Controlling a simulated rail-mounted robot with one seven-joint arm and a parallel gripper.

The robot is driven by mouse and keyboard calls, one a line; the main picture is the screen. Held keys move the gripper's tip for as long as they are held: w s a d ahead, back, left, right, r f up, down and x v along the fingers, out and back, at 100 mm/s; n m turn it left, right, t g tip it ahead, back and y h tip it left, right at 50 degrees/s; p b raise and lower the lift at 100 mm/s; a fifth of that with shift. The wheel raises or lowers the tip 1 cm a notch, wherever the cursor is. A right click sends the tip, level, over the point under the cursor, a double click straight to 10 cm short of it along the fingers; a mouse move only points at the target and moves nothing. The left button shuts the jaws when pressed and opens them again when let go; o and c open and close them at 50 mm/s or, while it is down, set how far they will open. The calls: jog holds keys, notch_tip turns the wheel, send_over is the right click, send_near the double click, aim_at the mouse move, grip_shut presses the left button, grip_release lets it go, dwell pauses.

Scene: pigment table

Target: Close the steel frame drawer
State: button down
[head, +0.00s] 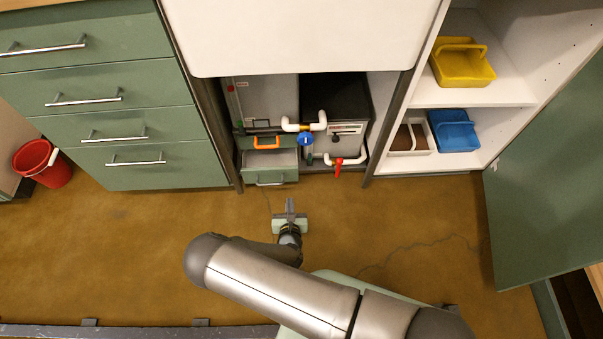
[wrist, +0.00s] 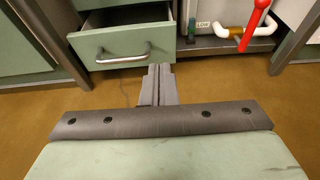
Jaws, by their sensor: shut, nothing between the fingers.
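The steel frame drawer (head: 272,160) is a small green-fronted drawer low in the bay between dark steel posts. It stands pulled out, and its grey inside shows from above. Its front with a bar handle (wrist: 123,57) shows in the wrist view at upper left. My gripper (head: 290,204) is shut and empty, in front of the drawer and slightly to its right. In the wrist view my gripper fingers (wrist: 158,72) point toward the lower right corner of the drawer front and look apart from it; exact contact cannot be told.
White pipes with a blue valve (head: 305,139) and a red valve (head: 338,166) sit right of the drawer. A green drawer cabinet (head: 160,130) stands left. An open cabinet door (head: 550,170) juts out right. A red bucket (head: 45,163) is far left. The floor before the drawer is clear.

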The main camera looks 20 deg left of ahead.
jog(key=b, duration=0.6)
send_near(289, 169)
jog(key=x, duration=0.5)
jog(key=shift+w+f, duration=0.25)
jog(key=shift+f, duration=0.3)
jog(key=shift+w+a+r, duration=0.2)
jog(key=shift+w, duration=0.25)
